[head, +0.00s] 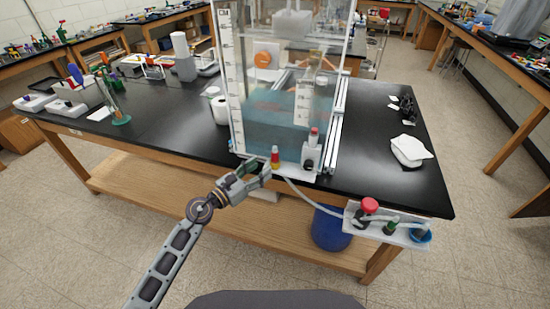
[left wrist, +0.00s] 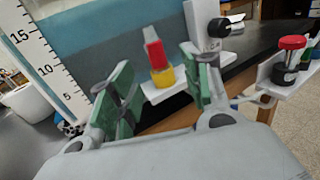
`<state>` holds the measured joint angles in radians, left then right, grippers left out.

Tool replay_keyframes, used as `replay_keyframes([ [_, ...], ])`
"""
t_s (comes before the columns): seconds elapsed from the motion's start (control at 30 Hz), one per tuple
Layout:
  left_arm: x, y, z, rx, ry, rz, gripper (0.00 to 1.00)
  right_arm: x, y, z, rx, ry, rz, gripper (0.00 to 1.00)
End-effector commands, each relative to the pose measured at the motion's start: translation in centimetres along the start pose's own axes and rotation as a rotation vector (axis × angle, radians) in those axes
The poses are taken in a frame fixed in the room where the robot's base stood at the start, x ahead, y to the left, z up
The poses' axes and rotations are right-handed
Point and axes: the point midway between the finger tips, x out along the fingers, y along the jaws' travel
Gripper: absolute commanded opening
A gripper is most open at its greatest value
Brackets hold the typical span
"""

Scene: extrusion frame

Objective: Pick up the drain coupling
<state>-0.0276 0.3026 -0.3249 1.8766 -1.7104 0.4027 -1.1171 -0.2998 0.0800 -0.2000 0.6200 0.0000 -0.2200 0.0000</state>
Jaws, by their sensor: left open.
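A small upright fitting with a red top and a yellow base (head: 275,157) stands on a white ledge at the front of the clear tank (head: 236,120); I take it for the drain coupling. In the left wrist view this red and yellow fitting (left wrist: 157,60) shows between and beyond my green-padded fingers. My left gripper (head: 257,170) is open and empty, just left of the fitting and apart from it as far as I can tell. My right gripper is not in view.
A white block with a dark knob (head: 311,150) stands just right of the fitting. A hose (head: 300,193) runs right to a white shelf (head: 355,222) holding red, green and blue pieces. The black table (head: 180,140) has its front edge close to my gripper.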

Motion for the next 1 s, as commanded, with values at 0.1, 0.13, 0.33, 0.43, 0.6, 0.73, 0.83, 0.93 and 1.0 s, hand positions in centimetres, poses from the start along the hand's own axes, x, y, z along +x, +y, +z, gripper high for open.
replay_keyframes([
  [0.1, 1.4, 0.0, 0.1, 0.0, -0.001, 0.0, 0.49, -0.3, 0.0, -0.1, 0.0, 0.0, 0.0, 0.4],
  [0.13, 1.7, 0.0, 0.2, 0.0, -0.002, 0.0, 0.49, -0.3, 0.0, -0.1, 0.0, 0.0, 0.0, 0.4],
  [0.33, 3.0, 0.0, 0.1, 0.0, -0.001, 0.0, 0.49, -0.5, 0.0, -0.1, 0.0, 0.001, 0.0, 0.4],
  [0.43, 3.2, 0.0, 0.1, 0.001, -0.001, -0.001, 0.49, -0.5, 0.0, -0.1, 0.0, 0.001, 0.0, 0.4],
  [0.6, 3.2, 0.0, 0.1, 0.001, 0.0, -0.001, 0.49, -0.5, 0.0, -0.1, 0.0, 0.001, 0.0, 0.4],
  [0.73, 3.2, 0.0, 0.1, 0.001, 0.0, -0.001, 0.49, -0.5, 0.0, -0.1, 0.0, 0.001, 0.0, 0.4],
  [0.83, 3.4, 0.0, 0.1, 0.001, 0.0, -0.001, 0.49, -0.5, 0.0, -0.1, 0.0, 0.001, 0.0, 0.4],
  [0.93, 3.8, 0.1, 0.2, 0.001, 0.0, -0.001, 0.49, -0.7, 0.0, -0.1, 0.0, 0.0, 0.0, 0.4],
  [1.0, 4.3, 0.2, 0.2, 0.0, 0.0, -0.001, 0.49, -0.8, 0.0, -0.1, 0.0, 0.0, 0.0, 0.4],
])
